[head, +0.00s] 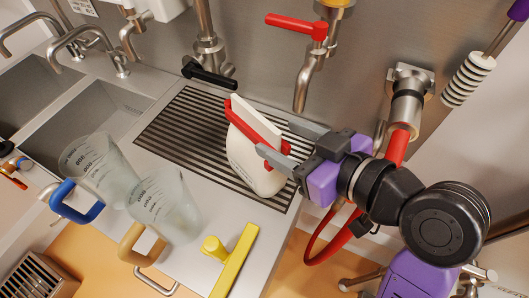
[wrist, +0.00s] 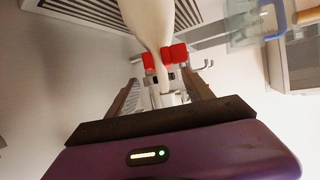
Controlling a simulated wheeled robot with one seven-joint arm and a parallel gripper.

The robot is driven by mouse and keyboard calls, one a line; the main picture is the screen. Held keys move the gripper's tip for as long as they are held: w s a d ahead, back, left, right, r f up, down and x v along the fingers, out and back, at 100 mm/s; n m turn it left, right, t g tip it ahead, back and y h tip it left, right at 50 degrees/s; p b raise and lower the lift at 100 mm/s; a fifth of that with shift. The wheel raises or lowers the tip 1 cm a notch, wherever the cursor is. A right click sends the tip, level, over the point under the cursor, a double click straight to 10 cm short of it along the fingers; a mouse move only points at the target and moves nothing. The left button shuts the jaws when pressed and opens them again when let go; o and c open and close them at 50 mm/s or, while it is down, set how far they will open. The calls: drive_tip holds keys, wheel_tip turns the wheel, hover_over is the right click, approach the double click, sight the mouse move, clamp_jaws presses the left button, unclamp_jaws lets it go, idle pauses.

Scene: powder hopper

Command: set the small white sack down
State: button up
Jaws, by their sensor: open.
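The small white sack (head: 252,165) stands on the black slatted drain grate (head: 168,135), leaning a little, with a red clip (head: 257,124) across its neck. It looks in contact with the grate, though its underside is hidden. My gripper (head: 274,138) is open at the sack's upper right side, one finger on each side of the neck. In the wrist view the pale sack (wrist: 152,20) runs down between the open fingers, with red pieces of the clip beside its narrow neck. I cannot tell whether a finger touches it.
Two clear measuring jugs, one with a blue handle (head: 75,207) and one with a tan handle (head: 135,243), stand left of the grate. A yellow tool (head: 235,262) lies at the front edge. A red-levered valve (head: 305,70) hangs behind. The grate's left part is bare.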

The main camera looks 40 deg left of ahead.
sight(256, 125)
drive_tip(key=x, duration=0.2)
drive_tip(key=p+x, duration=0.1)
drive_tip(key=x, duration=0.1)
drive_tip(key=p+x, duration=0.1)
drive_tip(key=x, duration=0.1)
drive_tip(key=shift+s+a+r, duration=0.15)
drive_tip(key=shift+a+r, duration=0.05)
drive_tip(key=shift+a, duration=0.25)
drive_tip(key=shift+a+f, duration=0.3)
drive_tip(key=shift+a, duration=0.15)
drive_tip(key=c, duration=1.3)
clamp_jaws()
drive_tip(key=shift+r, duration=0.15)
